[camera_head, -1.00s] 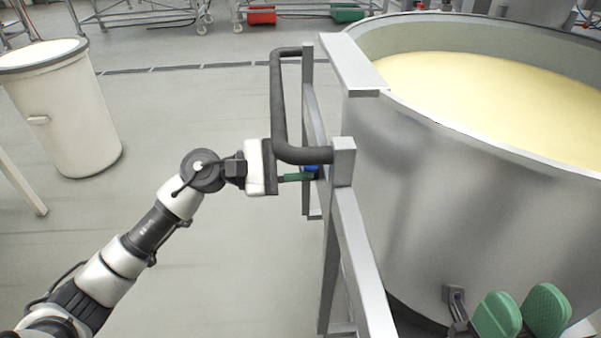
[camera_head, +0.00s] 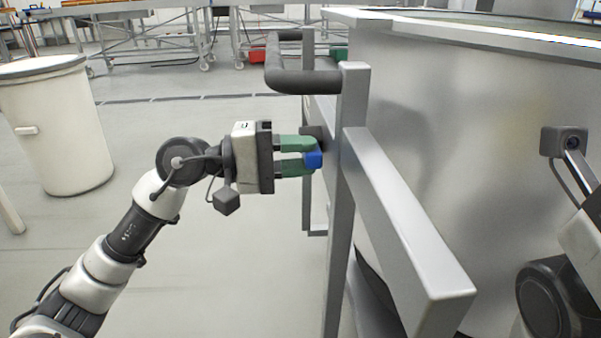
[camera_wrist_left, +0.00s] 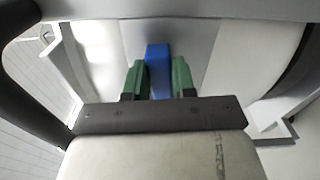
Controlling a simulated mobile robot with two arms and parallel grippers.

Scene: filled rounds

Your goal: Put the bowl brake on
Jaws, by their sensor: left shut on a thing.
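The bowl (camera_head: 450,130) is a large steel vessel at the right of the head view, seen mostly from its side. It stands behind a grey metal frame (camera_head: 352,190) with a dark bent push handle (camera_head: 300,82). The bowl brake shows as a small blue lever (camera_head: 313,160) low beside the frame post, under the handle. My left gripper (camera_head: 298,155), with green fingers, is shut on the blue lever. In the left wrist view the blue lever (camera_wrist_left: 158,60) stands between the two green fingers (camera_wrist_left: 158,82). My right gripper's fingers are out of view.
A white round bin (camera_head: 50,125) stands at the left. Metal racks (camera_head: 160,30) line the back, with a red crate (camera_head: 258,56) beneath. My right arm shows at the right edge, near the bowl. The floor between bin and frame is clear.

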